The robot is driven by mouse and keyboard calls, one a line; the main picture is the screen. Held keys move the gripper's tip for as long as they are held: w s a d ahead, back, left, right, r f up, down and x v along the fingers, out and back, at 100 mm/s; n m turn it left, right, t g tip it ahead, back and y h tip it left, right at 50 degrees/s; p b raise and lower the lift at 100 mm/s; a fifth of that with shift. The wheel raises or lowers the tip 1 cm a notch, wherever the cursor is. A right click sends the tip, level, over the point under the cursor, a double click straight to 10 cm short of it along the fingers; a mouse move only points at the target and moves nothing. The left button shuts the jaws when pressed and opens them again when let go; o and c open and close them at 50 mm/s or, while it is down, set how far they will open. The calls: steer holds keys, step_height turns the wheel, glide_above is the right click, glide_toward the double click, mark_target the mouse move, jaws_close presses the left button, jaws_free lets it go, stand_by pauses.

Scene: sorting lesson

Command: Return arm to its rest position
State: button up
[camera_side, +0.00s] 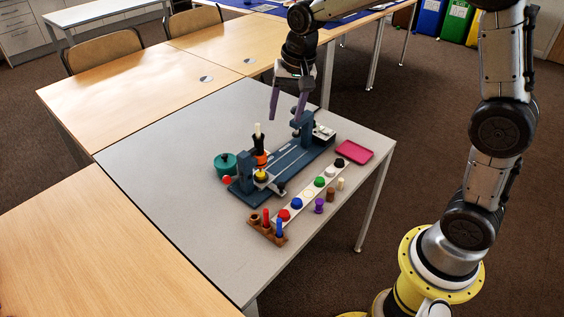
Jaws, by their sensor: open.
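My gripper (288,106) is open and empty, with its two purple fingers pointing down. It hangs above the grey table, over the far end of a dark blue bench-like device (290,163). I see no object between the fingers. From this angle I cannot tell the exact height over the device.
A white strip (273,217) holds several coloured round pieces. A wooden rack (268,232) with red and blue pegs, a teal pot (226,164), a pink tray (354,151) and small loose pegs stand around the device. The grey table's left part (150,165) is clear.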

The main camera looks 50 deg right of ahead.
steer(key=s+r+n+t, duration=0.3)
steer(key=s+r, duration=0.7)
steer(key=s, duration=0.4)
steer(key=s+f+n, duration=0.2)
steer(key=s+n, duration=0.1)
steer(key=s, duration=0.3)
steer(key=s+f+n, duration=0.2)
steer(key=s+f, duration=0.1)
steer(key=s, duration=0.3)
steer(key=shift+a+f+n, duration=0.25)
steer(key=shift+a+n, duration=0.05)
steer(key=shift+n, duration=0.1)
